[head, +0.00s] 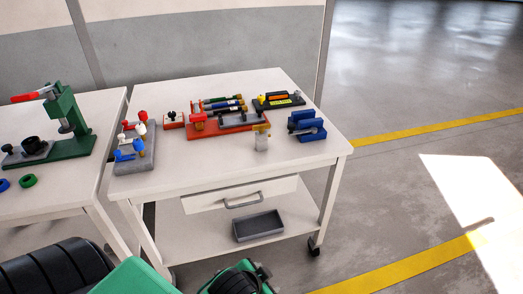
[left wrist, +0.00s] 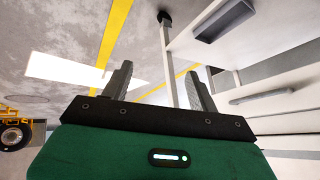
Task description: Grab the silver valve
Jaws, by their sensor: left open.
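In the head view, green and black parts of my left arm show at the bottom edge, below and in front of the table. The piece is not visible in the left wrist view. My right gripper is not in view.
A grey block (head: 133,164) with red, white and blue valves is on the table's left. A red fixture (head: 225,128) is at the middle, and a blue holder (head: 307,126) at the right. A drawer with a handle (head: 243,201) and grey tray (head: 259,226) are below.

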